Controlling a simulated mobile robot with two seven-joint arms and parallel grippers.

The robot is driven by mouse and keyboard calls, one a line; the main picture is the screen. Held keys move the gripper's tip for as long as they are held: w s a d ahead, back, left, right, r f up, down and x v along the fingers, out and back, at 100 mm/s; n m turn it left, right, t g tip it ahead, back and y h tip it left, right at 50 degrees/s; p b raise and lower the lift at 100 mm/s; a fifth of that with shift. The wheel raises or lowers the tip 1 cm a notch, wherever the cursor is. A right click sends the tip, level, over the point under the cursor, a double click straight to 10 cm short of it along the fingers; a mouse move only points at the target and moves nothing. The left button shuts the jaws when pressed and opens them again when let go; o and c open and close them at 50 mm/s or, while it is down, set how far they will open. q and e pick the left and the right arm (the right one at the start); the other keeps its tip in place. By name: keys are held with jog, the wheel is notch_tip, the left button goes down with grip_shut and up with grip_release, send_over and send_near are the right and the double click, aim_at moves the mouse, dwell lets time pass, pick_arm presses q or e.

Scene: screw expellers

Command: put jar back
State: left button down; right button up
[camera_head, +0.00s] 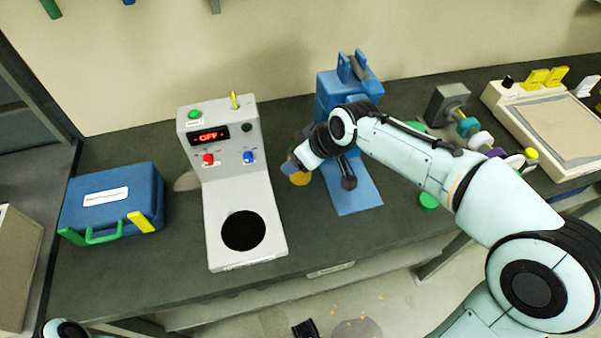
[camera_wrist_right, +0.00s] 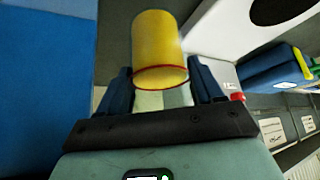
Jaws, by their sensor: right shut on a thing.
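A yellow jar (camera_wrist_right: 158,48) with a thin red rim is held between the dark blue fingers of my right gripper (camera_wrist_right: 160,84), filling the gap in the right wrist view. In the head view only part of the yellow jar (camera_head: 300,178) shows below my right gripper (camera_head: 291,167). They are between the grey machine (camera_head: 238,195) and the blue machine (camera_head: 355,197). The grey machine has a black round plate (camera_head: 243,230) on its base, and its display reads OFF. The jar is to the right of that plate. My left gripper is not seen.
A blue case (camera_head: 112,203) with green and yellow handles stands at the left. To the right are a grey block (camera_head: 447,104), several coloured round parts, and a cream tray device (camera_head: 550,120). My right arm covers part of the blue machine. Dark counter (camera_head: 120,275) in front is bare.

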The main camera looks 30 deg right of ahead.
aim_at(300, 173)
jog(key=shift+f+b, duration=0.4)
jog(key=shift+f, duration=2.15)
jog(key=shift+f, duration=0.2)
jog(key=o, duration=1.3)
jog(key=shift+r, duration=0.1)
jog(key=shift+r, duration=0.25)
jog(key=v, duration=0.2)
jog(key=shift+s+r, duration=0.15)
jog(key=shift+r, duration=0.2)
jog(key=s+d, duration=0.1)
jog(key=s, duration=0.2)
jog(key=s+d, duration=0.1)
jog(key=s, duration=0.3)
jog(key=s+d+b, duration=0.1)
jog(key=s+d, duration=0.1)
jog(key=s, duration=0.2)
jog(key=shift+s+d, duration=0.1)
jog(key=shift+s, duration=0.15)
